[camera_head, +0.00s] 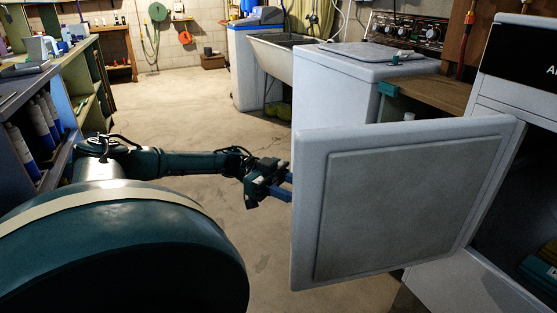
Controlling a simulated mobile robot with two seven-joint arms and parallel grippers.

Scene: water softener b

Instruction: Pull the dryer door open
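The dryer door (405,205) is a white panel with a recessed inner face. It stands swung wide open from the white dryer (490,95) at the right, whose dark opening shows behind the hinge side. My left gripper (284,186) is at the free left edge of the door, about mid-height. Its blue fingers point toward the door, and their tips seem to pass behind the edge. I cannot tell whether they touch or grip it. My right gripper is not in view.
A white washer (350,70) stands behind the door, with a utility sink (290,50) and a water softener (250,70) farther back. Shelves with bottles (45,120) line the left side. The concrete floor (185,105) between is clear.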

